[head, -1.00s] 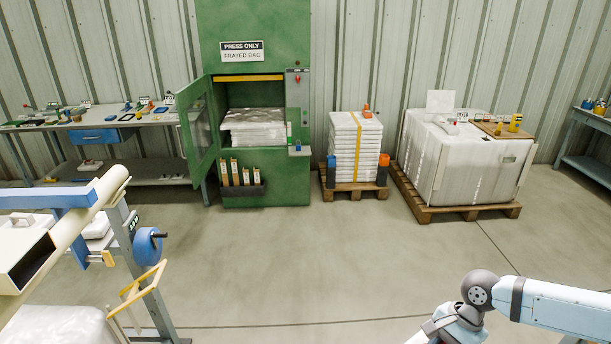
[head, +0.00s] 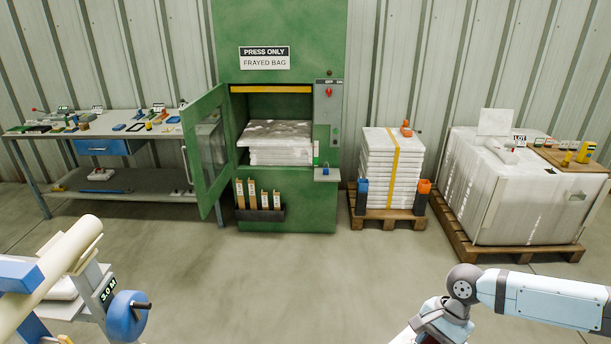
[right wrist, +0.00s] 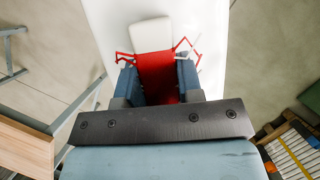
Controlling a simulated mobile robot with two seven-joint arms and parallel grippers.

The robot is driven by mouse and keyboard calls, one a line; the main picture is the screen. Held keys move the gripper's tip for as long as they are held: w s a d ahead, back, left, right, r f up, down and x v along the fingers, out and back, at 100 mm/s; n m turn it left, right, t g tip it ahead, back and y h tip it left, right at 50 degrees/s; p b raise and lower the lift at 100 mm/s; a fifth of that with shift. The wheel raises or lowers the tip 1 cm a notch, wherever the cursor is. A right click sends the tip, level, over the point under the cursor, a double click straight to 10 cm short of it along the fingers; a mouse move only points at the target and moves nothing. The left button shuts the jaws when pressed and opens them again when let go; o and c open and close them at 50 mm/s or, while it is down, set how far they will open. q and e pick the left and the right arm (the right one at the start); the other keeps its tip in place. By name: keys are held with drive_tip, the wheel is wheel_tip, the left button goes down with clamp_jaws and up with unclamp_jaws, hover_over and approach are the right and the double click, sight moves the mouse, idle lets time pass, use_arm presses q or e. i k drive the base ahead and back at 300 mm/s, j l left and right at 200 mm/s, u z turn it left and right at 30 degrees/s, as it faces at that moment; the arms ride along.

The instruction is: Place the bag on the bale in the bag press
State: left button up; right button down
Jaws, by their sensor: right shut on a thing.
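The green bag press (head: 300,25) stands against the back wall, its door (head: 207,150) swung open to the left. A white layered bale (head: 280,156) sits in its chamber, with a paler crumpled top. In the right wrist view my right gripper (right wrist: 158,88) is shut on a red and white piece, which I take to be the bag (right wrist: 157,72); red and white straps stick out at both sides. A broad white surface lies behind it; I cannot tell what it is. In the head view my right gripper is below the frame, well short of the press. My left gripper is not in view.
A strapped white stack (head: 385,180) on a pallet and a large white wrapped block (head: 515,200) on another pallet stand right of the press. A workbench (head: 110,130) is at left. A stand with a blue wheel (head: 127,316) is near left. The middle floor is clear.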

sight(272, 135)
drive_tip(key=i, duration=1.3)
drive_tip(key=i+j+z, duration=0.15)
drive_tip(key=i, duration=1.2)
drive_tip(key=i+z, duration=0.2)
drive_tip(key=i, duration=0.4)
drive_tip(key=i+j+z, duration=0.2)
drive_tip(key=i, duration=0.4)
drive_tip(key=i+l+z, duration=0.1)
drive_tip(key=z, duration=6.95)
